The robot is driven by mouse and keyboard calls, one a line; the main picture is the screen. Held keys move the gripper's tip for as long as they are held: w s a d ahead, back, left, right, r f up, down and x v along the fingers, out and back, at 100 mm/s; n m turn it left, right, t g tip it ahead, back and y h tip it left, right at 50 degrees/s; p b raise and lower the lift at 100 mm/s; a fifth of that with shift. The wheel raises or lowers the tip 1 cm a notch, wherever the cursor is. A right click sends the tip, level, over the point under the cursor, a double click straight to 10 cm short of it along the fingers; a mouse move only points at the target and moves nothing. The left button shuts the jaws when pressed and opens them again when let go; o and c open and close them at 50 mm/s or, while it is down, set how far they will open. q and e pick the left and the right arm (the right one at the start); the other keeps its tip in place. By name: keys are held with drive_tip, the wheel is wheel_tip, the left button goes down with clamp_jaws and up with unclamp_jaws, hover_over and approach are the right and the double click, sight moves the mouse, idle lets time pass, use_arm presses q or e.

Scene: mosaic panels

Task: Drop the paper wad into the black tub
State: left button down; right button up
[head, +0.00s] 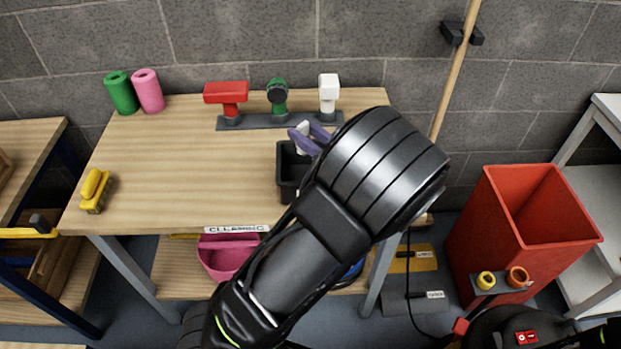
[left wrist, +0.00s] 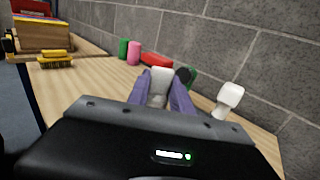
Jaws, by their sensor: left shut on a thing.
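The black tub (head: 288,190) stands on the wooden table near its right side, partly hidden behind my left arm. My left gripper (head: 308,138), with purple fingers, is over the tub's back right part in the head view. It is shut on the whitish paper wad (head: 303,127). The left wrist view shows the wad (left wrist: 160,84) between the purple fingers (left wrist: 160,92). The tub cannot be made out in the wrist view. My right gripper is not in view.
Behind the tub is a rack (head: 260,122) with red, green and white spray heads. Green (head: 121,93) and pink (head: 148,91) rolls stand at the back left. A yellow brush (head: 96,190) lies at the left. A red bin (head: 520,220) stands right. The table's middle is clear.

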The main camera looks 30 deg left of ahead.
use_arm(q)
drive_tip(key=c, duration=1.1)
unclamp_jaws()
drive_tip(key=shift+o, duration=0.2)
drive_tip(key=shift+d, duration=0.1)
drive_tip(key=v, duration=0.7)
drive_tip(key=shift+s+d, duration=0.1)
drive_tip(key=shift+d, duration=0.25)
